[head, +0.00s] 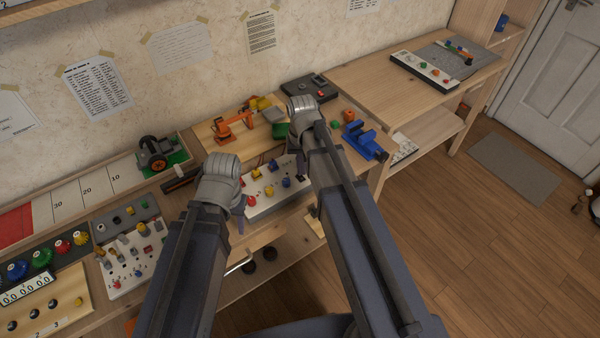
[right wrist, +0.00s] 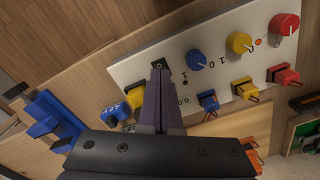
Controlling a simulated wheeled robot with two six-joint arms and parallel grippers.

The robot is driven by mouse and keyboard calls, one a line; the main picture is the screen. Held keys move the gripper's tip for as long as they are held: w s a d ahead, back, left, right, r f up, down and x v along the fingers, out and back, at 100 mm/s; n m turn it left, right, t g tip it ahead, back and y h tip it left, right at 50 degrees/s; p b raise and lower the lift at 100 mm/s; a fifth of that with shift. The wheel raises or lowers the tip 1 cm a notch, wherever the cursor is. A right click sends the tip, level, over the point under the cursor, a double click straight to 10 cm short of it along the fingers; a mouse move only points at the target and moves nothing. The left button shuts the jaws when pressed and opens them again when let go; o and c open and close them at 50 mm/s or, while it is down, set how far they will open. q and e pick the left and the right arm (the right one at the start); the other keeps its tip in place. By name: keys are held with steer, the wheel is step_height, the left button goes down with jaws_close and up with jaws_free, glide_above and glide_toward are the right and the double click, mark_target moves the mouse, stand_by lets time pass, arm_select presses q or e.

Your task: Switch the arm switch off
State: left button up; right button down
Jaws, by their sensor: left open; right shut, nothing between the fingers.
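A white control panel (head: 262,203) lies on the bench under my two grippers. In the right wrist view the panel (right wrist: 133,72) carries red (right wrist: 285,24), yellow (right wrist: 239,42) and blue (right wrist: 195,59) round knobs. Smaller coloured levers sit beside them. A small dark fitting (right wrist: 158,66) shows at the tips of my right gripper (right wrist: 160,76); I cannot tell whether it is the arm switch or whether they touch. My right gripper (head: 301,168) is shut and empty over the panel's right end. My left gripper (head: 240,224) is open near the panel's left end.
A blue vise (head: 364,140) stands right of the panel. An orange robot arm model (head: 234,126) is behind it. Another switch panel (head: 132,258) lies to the left. A yellow and blue labelled piece (right wrist: 112,104) sits close beside my right fingers.

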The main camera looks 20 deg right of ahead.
mark_target(302, 178)
step_height(302, 178, up, 5)
steer(key=p, duration=0.4)
steer(key=shift+r, duration=0.1)
steer(key=s+a+n+h, duration=0.1)
steer(key=s+a+n, duration=0.4)
steer(key=s+a, duration=0.5)
steer(key=s, duration=0.4)
steer(key=shift+s+a+n, duration=0.15)
steer(key=shift+a+n, duration=0.1)
steer(key=shift+n, duration=0.15)
